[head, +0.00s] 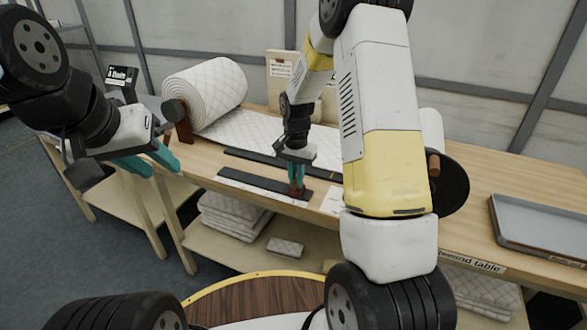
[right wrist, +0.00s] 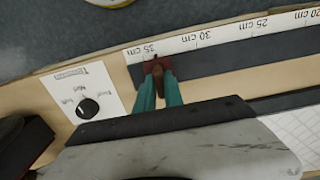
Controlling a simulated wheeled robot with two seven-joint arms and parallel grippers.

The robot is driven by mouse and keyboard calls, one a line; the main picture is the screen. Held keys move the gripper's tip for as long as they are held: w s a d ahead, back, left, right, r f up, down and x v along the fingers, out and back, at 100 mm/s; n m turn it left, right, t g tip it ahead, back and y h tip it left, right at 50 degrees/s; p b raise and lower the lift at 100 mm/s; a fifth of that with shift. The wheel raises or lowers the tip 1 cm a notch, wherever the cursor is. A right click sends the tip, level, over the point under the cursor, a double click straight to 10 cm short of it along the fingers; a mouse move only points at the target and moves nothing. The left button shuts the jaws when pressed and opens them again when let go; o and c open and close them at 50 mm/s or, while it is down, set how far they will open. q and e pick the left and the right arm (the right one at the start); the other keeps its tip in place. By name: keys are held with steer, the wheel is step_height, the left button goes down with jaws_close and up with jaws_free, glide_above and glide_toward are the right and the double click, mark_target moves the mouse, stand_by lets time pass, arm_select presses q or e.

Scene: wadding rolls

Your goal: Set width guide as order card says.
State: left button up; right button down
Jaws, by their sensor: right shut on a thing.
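The width guide is a small dark red slider with a brown knob (right wrist: 157,75) on a dark rail (right wrist: 215,57) at the table's front edge. My right gripper (head: 297,178) is shut on the guide; its teal fingers show on both sides of the knob in the right wrist view (right wrist: 158,92). The white scale (right wrist: 228,32) beside the rail reads 20 to 35 cm, and the guide stands close to the 35 cm mark. A white card (head: 281,68) on an upright board at the back has print too small to read. My left gripper (head: 148,162) is open and empty, left of the table.
A quilted wadding roll (head: 205,92) lies at the back left, its sheet running across the table. A knob panel (right wrist: 88,107) sits beside the rail's end. A grey tray (head: 540,232) stands at the right. Folded wadding (head: 232,215) lies on the lower shelf.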

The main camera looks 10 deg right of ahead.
mark_target(277, 185)
steer(key=w+a, duration=0.1)
steer(key=a, duration=0.1)
steer(key=w+a, duration=0.3)
steer(key=shift+a, duration=0.3)
steer(key=shift+s, duration=0.1)
steer(key=c, duration=1.4)
jaws_free()
steer(key=shift+c, duration=0.2)
step_height(277, 185, up, 8)
steer(key=shift+f, duration=0.1)
